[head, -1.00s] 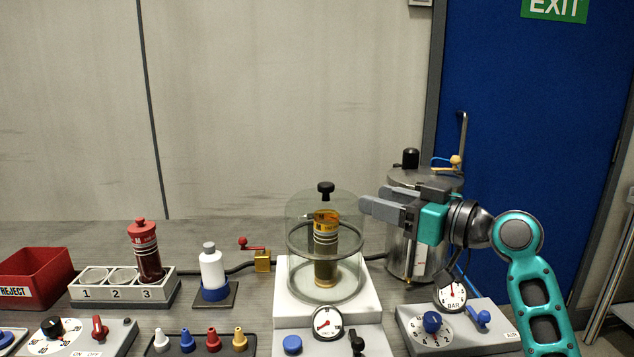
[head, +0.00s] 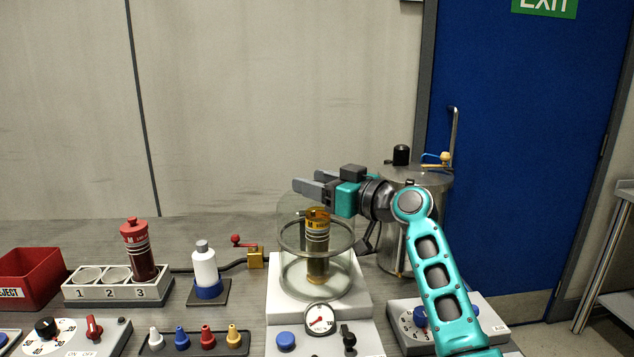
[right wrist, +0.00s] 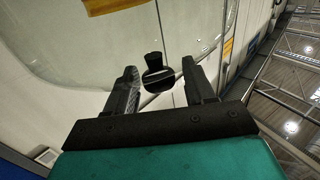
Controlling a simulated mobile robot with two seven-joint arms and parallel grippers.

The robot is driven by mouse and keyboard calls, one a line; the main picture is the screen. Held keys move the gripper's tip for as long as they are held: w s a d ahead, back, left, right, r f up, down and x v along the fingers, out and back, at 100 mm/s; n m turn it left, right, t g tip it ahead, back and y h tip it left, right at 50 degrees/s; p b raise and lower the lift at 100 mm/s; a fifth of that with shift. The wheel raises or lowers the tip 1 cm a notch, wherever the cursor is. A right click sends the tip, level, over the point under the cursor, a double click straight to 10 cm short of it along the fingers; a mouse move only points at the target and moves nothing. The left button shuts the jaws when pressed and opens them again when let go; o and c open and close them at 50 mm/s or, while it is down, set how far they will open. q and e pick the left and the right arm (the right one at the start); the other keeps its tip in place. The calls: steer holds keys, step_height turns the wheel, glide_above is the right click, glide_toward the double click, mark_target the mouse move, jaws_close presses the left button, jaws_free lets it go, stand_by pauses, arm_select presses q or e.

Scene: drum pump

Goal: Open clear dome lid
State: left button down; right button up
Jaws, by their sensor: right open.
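The clear dome lid (head: 290,262) sits closed on its white base unit (head: 278,302), over a yellow-topped cylinder (head: 317,240). My right gripper (head: 308,184) is at the dome's top, its open fingers pointing left. In the right wrist view, the dome's black knob (right wrist: 154,66) shows between the spread fingertips (right wrist: 158,76), with a gap on each side. The knob is hidden behind the gripper in the head view. My left gripper is not in view.
A metal tank (head: 393,245) stands just right of the dome, close behind my right arm. A white bottle (head: 205,268), a numbered rack (head: 120,293) with a red cylinder (head: 137,245), and a red bin (head: 35,272) stand left. A gauge (head: 320,318) fronts the base.

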steer(key=shift+c, duration=0.2)
steer(key=shift+r, duration=0.1)
jaws_close()
